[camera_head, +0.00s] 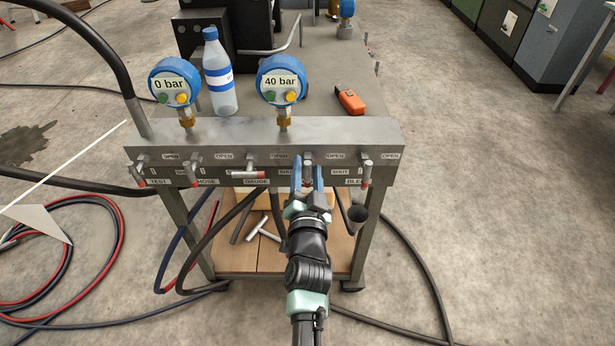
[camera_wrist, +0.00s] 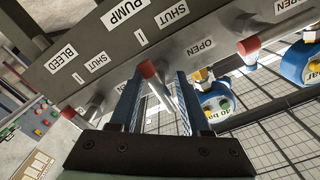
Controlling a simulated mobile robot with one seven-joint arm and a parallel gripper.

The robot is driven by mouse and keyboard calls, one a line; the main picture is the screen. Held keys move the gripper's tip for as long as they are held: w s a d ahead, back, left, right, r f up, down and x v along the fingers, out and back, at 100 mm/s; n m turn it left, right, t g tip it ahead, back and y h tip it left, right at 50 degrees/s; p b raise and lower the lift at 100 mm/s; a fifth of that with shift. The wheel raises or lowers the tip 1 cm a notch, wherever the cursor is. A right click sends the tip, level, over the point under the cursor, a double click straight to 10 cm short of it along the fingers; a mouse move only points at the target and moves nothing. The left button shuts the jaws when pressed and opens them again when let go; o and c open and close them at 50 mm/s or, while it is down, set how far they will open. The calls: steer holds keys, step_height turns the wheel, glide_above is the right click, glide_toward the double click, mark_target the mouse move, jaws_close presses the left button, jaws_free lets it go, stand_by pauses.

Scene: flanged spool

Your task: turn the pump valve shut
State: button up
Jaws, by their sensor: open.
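The pump valve (camera_wrist: 163,92) is a grey lever with a red tip on the front panel of the bench. In the wrist view it lies between the two blue fingers of my gripper (camera_wrist: 155,95), below the PUMP label (camera_wrist: 125,12). In the head view the valve (camera_head: 308,160) is partly hidden by my gripper (camera_head: 308,178), which reaches up to the panel from below. Its red tip hangs downward. My gripper is open around the lever; I cannot tell whether a finger touches it. The right gauge (camera_head: 281,80) reads 40 bar.
The bleed valve (camera_head: 366,172) is close to the right, lever down. The gauge valve (camera_head: 255,174) is close to the left, lever sideways. The left gauge (camera_head: 174,82) reads 0 bar. A bottle (camera_head: 219,75) stands on the bench.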

steer(key=s+p, duration=0.4)
steer(key=s, duration=0.9)
steer(key=shift+w, duration=0.1)
